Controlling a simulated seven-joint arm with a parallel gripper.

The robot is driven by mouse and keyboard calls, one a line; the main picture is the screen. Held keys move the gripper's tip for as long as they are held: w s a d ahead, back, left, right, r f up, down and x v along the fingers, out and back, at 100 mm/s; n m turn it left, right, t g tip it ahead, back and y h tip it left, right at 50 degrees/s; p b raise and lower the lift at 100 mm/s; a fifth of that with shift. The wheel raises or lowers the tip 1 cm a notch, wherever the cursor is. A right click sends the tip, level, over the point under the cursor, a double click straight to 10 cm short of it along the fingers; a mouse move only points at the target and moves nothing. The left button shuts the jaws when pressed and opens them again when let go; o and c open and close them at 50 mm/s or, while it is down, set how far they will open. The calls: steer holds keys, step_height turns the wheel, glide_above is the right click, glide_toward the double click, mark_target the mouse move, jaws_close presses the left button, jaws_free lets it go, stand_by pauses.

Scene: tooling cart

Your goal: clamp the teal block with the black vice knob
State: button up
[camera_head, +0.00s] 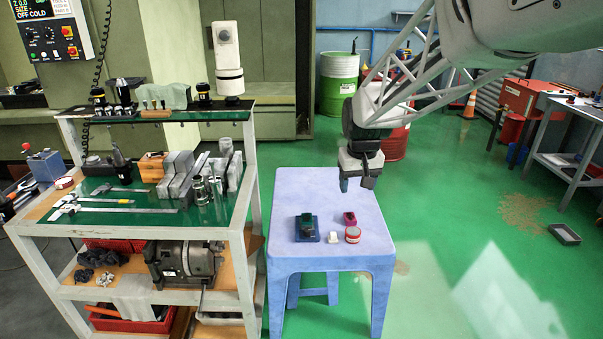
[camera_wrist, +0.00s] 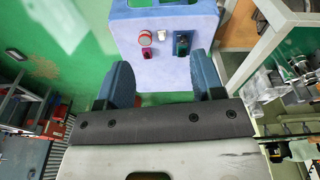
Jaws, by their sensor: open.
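A small dark blue vice (camera_head: 306,228) stands on the blue stool (camera_head: 375,250), left of the other small items. It also shows in the wrist view (camera_wrist: 182,44), upper right of centre. A dark teal patch at its top may be the teal block, but block, jaws and black knob are too small to tell apart. My gripper (camera_head: 357,186) hangs above the stool's back part, up and to the right of the vice, pointing down. In the wrist view its two blue fingers (camera_wrist: 163,84) are wide apart with nothing between them.
On the stool beside the vice are a small white piece (camera_head: 333,237), a red-and-white round tin (camera_head: 352,235) and a magenta item (camera_head: 349,218). The rest of the stool top is clear. A tooling cart (camera_head: 130,228) crowded with tools stands close on the left.

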steer(key=w+a+f, duration=0.2)
steer(key=w+f, duration=0.4)
steer(key=w, duration=0.5)
steer(key=n+g, duration=0.2)
glide_above(307, 230)
steer(key=f, duration=3.1)
steer(key=shift+s+d+f, duration=0.2)
steer(key=shift+f, duration=0.1)
steer(key=shift+w+a+f, duration=0.1)
steer(key=shift+w+f, duration=0.15)
steer(key=shift+f, duration=0.35)
steer(key=shift+f, duration=0.15)
steer(key=shift+f, duration=3.75)
steer(key=shift+c, duration=0.2)
